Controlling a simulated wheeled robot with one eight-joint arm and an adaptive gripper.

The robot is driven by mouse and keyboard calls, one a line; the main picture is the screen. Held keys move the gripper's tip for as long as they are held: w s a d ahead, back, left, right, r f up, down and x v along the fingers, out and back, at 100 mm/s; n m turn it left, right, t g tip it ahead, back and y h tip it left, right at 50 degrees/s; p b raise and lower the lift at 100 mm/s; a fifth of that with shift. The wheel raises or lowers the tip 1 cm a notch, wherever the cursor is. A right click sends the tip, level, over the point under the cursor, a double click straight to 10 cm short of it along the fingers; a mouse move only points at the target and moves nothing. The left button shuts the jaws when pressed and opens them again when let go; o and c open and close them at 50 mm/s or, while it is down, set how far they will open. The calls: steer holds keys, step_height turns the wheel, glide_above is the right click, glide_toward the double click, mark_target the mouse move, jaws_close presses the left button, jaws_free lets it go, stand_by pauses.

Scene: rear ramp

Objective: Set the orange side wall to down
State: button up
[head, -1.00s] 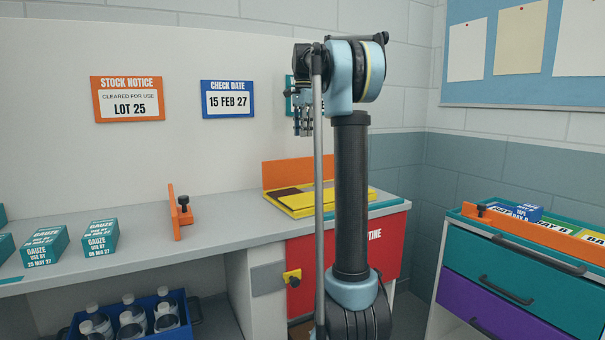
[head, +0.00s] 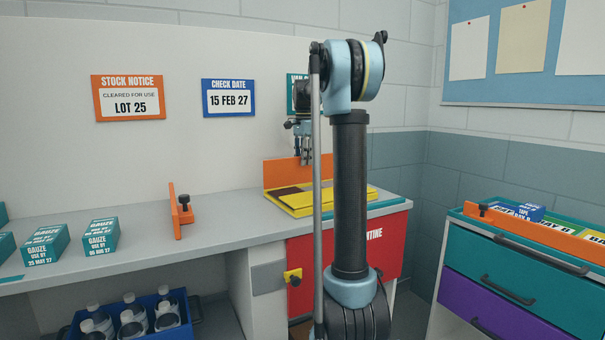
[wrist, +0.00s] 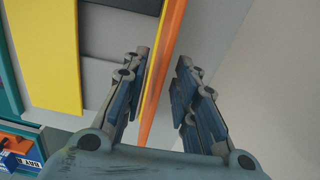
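The orange side wall (head: 283,173) stands upright along the back of a yellow tray (head: 320,200) on the counter. In the wrist view it is a thin orange strip (wrist: 158,85), seen nearly edge-on, running between the two fingers. My gripper (head: 303,160) points down at the wall's top edge, partly hidden by my own arm in the head view. In the wrist view my gripper (wrist: 160,90) is open, with a clear gap between its fingers. The left finger looks close to the wall; I cannot tell whether it touches.
An orange bracket with a black knob (head: 181,212) stands left on the counter. Gauze boxes (head: 101,235) are further left. A blue crate of bottles (head: 140,315) is below. A drawer cart (head: 530,280) stands right. The counter's middle is clear.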

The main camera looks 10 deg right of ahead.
glide_above(304, 183)
steer(key=shift+w+f, duration=0.15)
steer(key=shift+f, duration=1.15)
steer(key=shift+w+f, duration=0.1)
steer(key=shift+f, duration=1.15)
steer(key=shift+c, duration=0.3)
jaws_close()
